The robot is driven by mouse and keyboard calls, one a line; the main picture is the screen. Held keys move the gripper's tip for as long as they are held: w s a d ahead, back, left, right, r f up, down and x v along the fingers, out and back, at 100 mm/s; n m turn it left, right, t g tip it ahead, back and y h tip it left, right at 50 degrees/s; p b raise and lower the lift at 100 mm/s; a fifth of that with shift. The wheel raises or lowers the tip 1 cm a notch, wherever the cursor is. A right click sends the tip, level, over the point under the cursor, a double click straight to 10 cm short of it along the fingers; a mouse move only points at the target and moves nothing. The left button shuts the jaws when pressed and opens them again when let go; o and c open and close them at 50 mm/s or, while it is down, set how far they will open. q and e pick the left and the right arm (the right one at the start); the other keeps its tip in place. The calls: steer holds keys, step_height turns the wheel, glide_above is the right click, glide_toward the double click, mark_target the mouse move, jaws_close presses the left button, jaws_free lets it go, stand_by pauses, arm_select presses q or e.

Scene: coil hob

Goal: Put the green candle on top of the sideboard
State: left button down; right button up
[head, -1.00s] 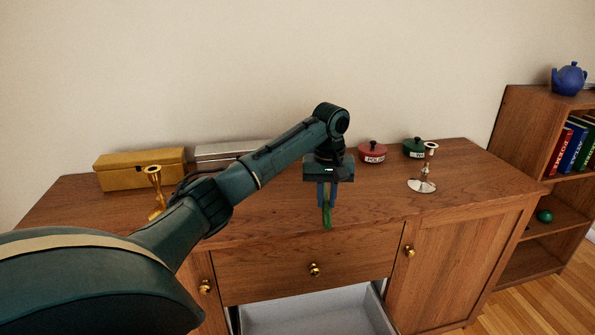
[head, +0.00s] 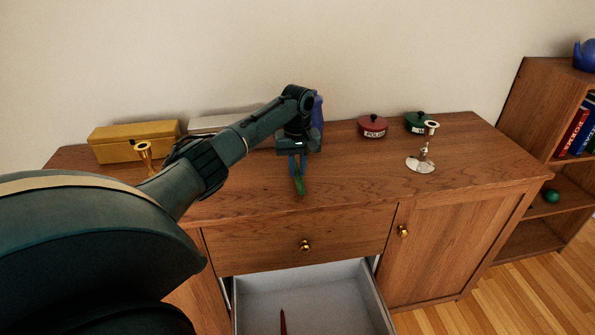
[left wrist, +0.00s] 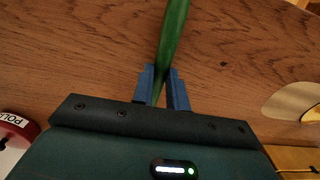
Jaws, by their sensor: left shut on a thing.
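My left gripper (head: 298,165) is shut on the green candle (head: 300,187), which hangs down from the fingers over the front part of the sideboard top (head: 350,180). In the left wrist view the candle (left wrist: 173,40) stands out from between the blue fingertips (left wrist: 163,85), with the wood of the top behind it. I cannot tell whether its lower end touches the top. My right gripper is not in view.
A gold box (head: 133,143), a brass candlestick (head: 144,157), red tin (head: 372,127), green tin (head: 417,122) and silver candlestick (head: 425,150) stand on the sideboard. Below, an open drawer (head: 305,290) holds a red candle (head: 283,322). The top's middle right is clear.

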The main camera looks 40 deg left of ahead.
mark_target(298, 171)
arm_select(q)
steer(key=shift+f, duration=0.7)
steer(key=shift+f, duration=0.15)
steer(key=c, duration=1.4)
jaws_free()
step_height(298, 171, up, 12)
steer(key=shift+r+p, duration=0.2)
steer(key=shift+p, duration=0.1)
